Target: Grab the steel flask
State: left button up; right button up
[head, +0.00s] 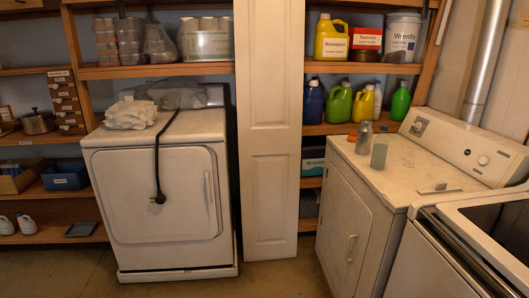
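A grey metallic bottle, which looks like the steel flask (364,138), stands upright on top of the white appliance (400,178) at the right, near its far left edge. A small orange object (352,137) sits close to the flask's left side. Neither of my grippers is in view.
Green and yellow jugs (339,103) fill the shelf behind the flask. A white folding door panel (271,130) stands left of it. Another white appliance (160,190) has a cloth (131,114) and black cord. An open-topped washer (450,260) is at front right.

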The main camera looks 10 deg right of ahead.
aim_at(365, 132)
jog(key=i+j+z, duration=0.1)
jog(key=i+z, duration=0.35)
jog(key=i+j+z, duration=0.2)
jog(key=z, duration=0.25)
jog(key=i+j+z, duration=0.7)
jog(key=z, duration=0.2)
jog(key=j, duration=0.1)
